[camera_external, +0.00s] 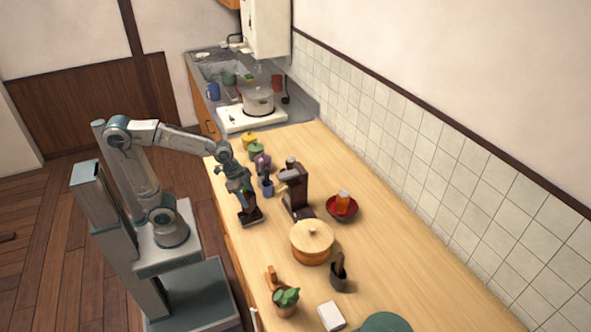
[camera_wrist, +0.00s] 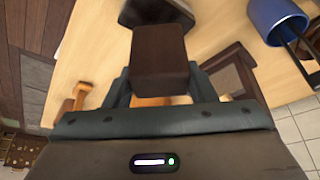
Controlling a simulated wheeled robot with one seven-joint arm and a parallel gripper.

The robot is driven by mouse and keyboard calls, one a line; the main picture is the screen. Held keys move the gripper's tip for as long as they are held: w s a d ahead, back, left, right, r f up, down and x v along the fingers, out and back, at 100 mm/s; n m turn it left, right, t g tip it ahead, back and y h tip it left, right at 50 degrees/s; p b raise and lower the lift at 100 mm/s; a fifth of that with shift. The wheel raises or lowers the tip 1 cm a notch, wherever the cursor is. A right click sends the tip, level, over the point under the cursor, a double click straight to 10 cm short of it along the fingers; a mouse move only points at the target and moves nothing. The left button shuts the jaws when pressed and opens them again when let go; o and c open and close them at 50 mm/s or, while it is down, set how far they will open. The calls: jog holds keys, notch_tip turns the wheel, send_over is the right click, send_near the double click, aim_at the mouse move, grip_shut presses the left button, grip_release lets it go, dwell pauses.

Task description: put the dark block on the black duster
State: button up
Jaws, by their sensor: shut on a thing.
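My gripper (camera_external: 245,199) is low over the left edge of the counter. In the wrist view its two fingers (camera_wrist: 160,88) are shut on the dark block (camera_wrist: 160,60), a dark brown, box-shaped piece. The black duster (camera_external: 251,218) lies on the counter below the gripper. In the wrist view a black piece with a grey edge, which looks like the duster (camera_wrist: 156,12), shows just beyond the block and is partly covered by it. I cannot tell whether the block touches it.
A blue cup (camera_external: 267,189) with a utensil and a dark coffee machine (camera_external: 298,190) stand close on the gripper's right. A lidded pot (camera_external: 312,240), a red bowl (camera_external: 341,207) and a potted plant (camera_external: 286,300) are nearer or further right. The counter's right side is largely clear.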

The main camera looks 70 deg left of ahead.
jog(key=shift+f, duration=1.2)
jog(key=shift+f, duration=0.15)
jog(key=shift+f+b, duration=0.15)
jog(key=shift+b, duration=0.2)
jog(key=o, duration=1)
jog(key=shift+r, duration=0.25)
jog(key=shift+r+p, duration=0.25)
jog(key=shift+p, duration=0.15)
jog(key=v, duration=1.1)
jog(key=s+a+f+n+y, duration=0.3)
jog(key=s+a+f+n, duration=0.3)
jog(key=a+f+n, duration=0.3)
jog(key=shift+s+a+f+g+p, duration=0.25)
jog(key=shift+a+f+g+p, duration=0.2)
jog(key=shift+a+f, duration=0.6)
